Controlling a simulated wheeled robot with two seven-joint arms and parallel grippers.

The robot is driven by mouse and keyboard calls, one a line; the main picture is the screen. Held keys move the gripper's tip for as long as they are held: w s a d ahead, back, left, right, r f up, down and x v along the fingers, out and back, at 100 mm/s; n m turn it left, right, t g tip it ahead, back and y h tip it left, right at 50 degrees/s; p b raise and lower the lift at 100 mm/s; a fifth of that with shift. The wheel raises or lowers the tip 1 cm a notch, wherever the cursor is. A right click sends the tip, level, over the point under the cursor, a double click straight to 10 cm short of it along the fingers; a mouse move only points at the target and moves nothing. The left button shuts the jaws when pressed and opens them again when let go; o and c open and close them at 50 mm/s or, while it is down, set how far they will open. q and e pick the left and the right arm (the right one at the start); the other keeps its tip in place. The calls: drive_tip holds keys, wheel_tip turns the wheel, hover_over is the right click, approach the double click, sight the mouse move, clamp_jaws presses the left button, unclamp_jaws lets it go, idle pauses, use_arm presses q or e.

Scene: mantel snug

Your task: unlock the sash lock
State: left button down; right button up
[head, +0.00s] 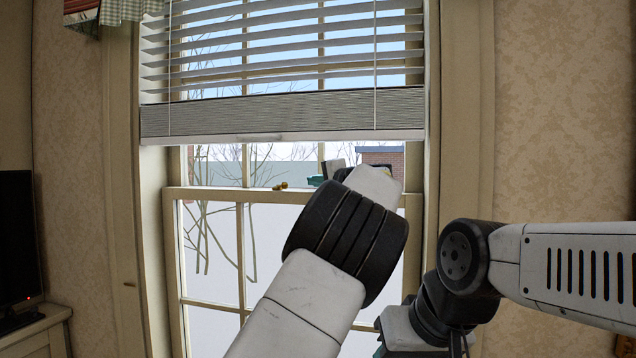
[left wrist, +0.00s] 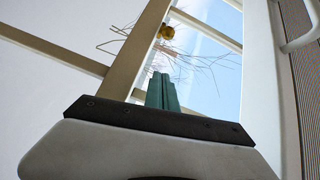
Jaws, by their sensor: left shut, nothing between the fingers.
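The brass sash lock (head: 280,186) sits on the meeting rail of the window, left of the rail's middle. It also shows as a small gold shape in the left wrist view (left wrist: 166,32), beyond the fingertips. My left gripper (head: 315,180) is just right of the lock in the head view, apart from it, and my own arm partly hides it. Its green fingers are together and empty in the left wrist view (left wrist: 162,90). My right arm comes in at the right, low down; only a bit of its gripper (head: 379,349) shows at the bottom edge.
A slatted blind (head: 285,115) hangs over the upper window, its bottom bar above the lock. The meeting rail (head: 225,195) is clear left of the lock. A dark screen (head: 18,240) stands on a cabinet (head: 40,330) at the far left.

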sight(309, 192)
use_arm(q)
drive_tip(key=x, duration=0.3)
drive_tip(key=shift+s+a+f, duration=0.1)
drive_tip(key=shift+s+a, duration=0.1)
drive_tip(key=shift+a, duration=0.4)
drive_tip(key=shift+s+a+f, duration=0.15)
drive_tip(key=shift+s+a, duration=0.05)
drive_tip(key=shift+a, duration=0.45)
drive_tip(key=shift+s+a+f, duration=0.1)
drive_tip(key=shift+s+a, duration=0.1)
drive_tip(key=shift+a, duration=0.4)
